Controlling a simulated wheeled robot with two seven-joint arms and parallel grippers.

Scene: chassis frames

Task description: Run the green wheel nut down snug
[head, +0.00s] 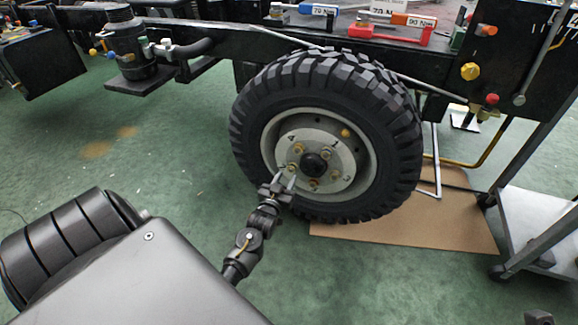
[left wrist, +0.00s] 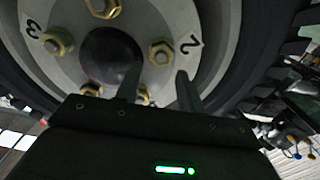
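The wheel (head: 327,135) is mounted on the chassis, with a pale hub plate (head: 328,140) and a dark centre cap (head: 314,164). Several brass-yellow nuts sit on studs around the cap; none reads clearly as green. My left gripper (head: 286,178) is at the lower left of the hub, its fingers pointing at the plate. In the left wrist view its fingers (left wrist: 158,78) are apart with nothing between them. A nut (left wrist: 162,51) beside the mark 2 appears just beyond the fingertips. Another nut (left wrist: 142,95) is partly hidden by one finger.
A brown mat (head: 420,228) lies under the wheel. A metal cart (head: 545,220) stands at the right. Red (head: 390,33) and orange-handled (head: 405,19) torque tools lie on top behind the chassis rail (head: 230,38).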

